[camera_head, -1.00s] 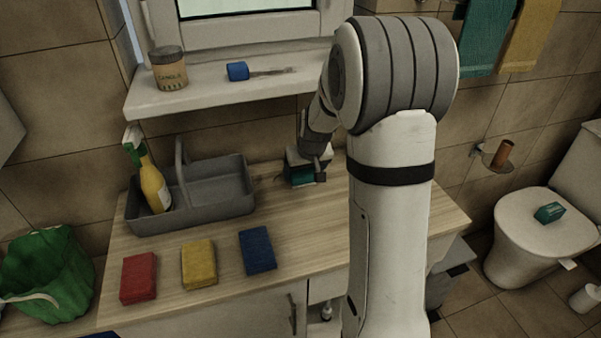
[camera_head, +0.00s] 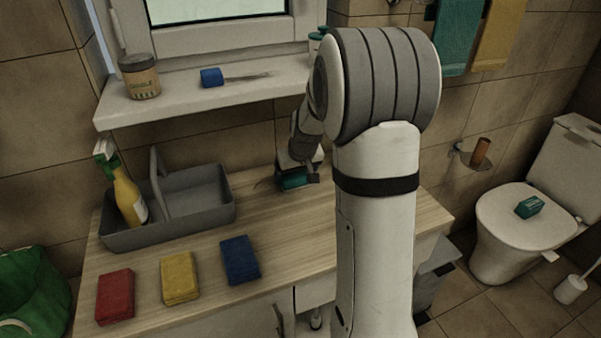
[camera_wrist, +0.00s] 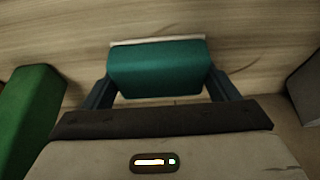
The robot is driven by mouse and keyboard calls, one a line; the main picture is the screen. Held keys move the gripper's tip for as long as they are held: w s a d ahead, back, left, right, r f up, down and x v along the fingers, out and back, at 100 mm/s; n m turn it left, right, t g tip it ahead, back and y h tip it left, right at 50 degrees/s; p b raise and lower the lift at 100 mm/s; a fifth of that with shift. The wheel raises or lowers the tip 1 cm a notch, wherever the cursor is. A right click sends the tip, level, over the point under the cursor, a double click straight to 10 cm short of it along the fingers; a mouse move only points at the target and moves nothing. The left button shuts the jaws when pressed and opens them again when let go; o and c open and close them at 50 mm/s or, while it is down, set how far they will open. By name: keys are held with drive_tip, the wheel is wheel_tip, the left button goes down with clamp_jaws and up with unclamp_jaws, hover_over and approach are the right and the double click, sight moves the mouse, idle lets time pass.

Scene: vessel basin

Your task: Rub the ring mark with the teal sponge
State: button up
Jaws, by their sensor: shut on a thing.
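My gripper (camera_wrist: 160,88) is shut on the teal sponge (camera_wrist: 160,68), with one finger at each end of it. The sponge has a pale strip along its far edge. In the head view the gripper (camera_head: 298,178) holds the teal sponge (camera_head: 293,181) low at the back of the wooden counter, right of the grey caddy. I cannot tell whether the sponge touches the wood. A thin dark curved line, perhaps the ring mark (camera_wrist: 243,69), shows beside the sponge in the wrist view. The rest of it is hidden under the sponge and gripper.
A grey caddy (camera_head: 203,211) with a yellow spray bottle (camera_head: 128,200) stands left. The windowsill (camera_head: 185,98) overhangs behind. In the wrist view a green object (camera_wrist: 28,110) is close left.

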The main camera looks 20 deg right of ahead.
sight(270, 185)
drive_tip(key=shift+a+p, duration=0.35)
drive_tip(key=shift+a, duration=3.05)
drive_tip(key=shift+s+a+f, duration=0.1)
drive_tip(key=shift+a+f, duration=0.05)
drive_tip(key=shift+a, duration=2)
drive_tip(key=shift+w+d, duration=0.2)
drive_tip(key=shift+w, duration=0.05)
drive_tip(key=shift+d+r, duration=0.2)
drive_tip(key=shift+d, duration=1.65)
drive_tip(key=shift+d+f+b, duration=0.15)
drive_tip(key=shift+d+b, duration=0.8)
drive_tip(key=shift+d, duration=1.55)
drive_tip(key=shift+d+b, duration=0.3)
drive_tip(key=shift+d, duration=1.2)
drive_tip(key=shift+f+b, duration=0.1)
drive_tip(key=shift+b, duration=0.2)
